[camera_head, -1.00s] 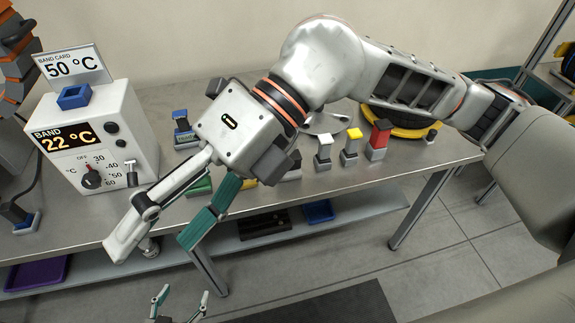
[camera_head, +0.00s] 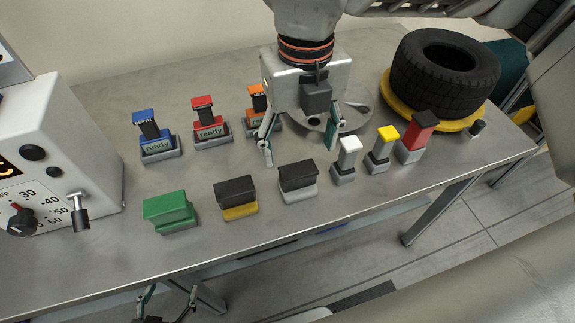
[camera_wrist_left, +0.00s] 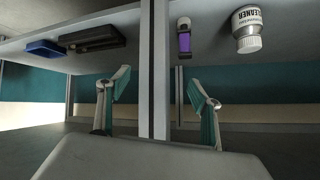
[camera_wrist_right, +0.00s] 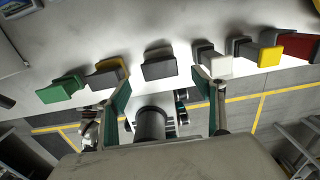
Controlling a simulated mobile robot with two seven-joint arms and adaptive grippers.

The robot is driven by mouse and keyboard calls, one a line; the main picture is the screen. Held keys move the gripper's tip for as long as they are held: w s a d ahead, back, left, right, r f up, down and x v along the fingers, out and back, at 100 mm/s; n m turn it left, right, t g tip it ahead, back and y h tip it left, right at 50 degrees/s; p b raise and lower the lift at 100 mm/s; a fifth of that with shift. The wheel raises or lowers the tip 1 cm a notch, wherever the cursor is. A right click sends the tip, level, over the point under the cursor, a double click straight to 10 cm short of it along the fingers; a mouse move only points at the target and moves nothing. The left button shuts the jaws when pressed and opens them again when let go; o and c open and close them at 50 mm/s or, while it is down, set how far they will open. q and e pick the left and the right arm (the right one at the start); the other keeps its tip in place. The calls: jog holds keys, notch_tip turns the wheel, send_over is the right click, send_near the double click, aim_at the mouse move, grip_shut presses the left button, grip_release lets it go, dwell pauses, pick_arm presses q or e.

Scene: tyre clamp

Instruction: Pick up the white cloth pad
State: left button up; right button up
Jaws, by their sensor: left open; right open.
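A low block with a black top and a whitish pad-like base (camera_head: 298,190) stands near the table's front edge, in the middle of the front row; I take it for the white cloth pad. My right gripper (camera_head: 299,156) points down, open and empty, just behind and above it. In the right wrist view the black-topped block (camera_wrist_right: 160,66) appears between the two fingers, apart from them. My left gripper (camera_head: 170,292) is open and empty, low in front of the table. In the left wrist view its fingers (camera_wrist_left: 157,76) face the under-table shelf.
A yellow-based black block (camera_head: 237,205) and green block (camera_head: 170,210) stand left of it. A tyre (camera_head: 445,70) lies at the back right. Stands marked "ready" (camera_head: 157,145) are behind.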

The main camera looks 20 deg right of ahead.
aim_at(299, 170)
jog(key=shift+w+f, duration=0.25)
jog(key=shift+f, duration=0.5)
jog(key=shift+s+f, duration=0.25)
jog(key=shift+f, duration=0.65)
jog(key=f, duration=0.1)
jog(key=f+b, duration=0.1)
jog(key=f, duration=0.3)
jog(key=shift+s, duration=0.25)
jog(key=shift+w+f+b, duration=0.1)
jog(key=shift+f+b, duration=0.2)
jog(key=shift+f, duration=0.05)
jog(key=shift+r, duration=0.1)
jog(key=c, duration=1.2)
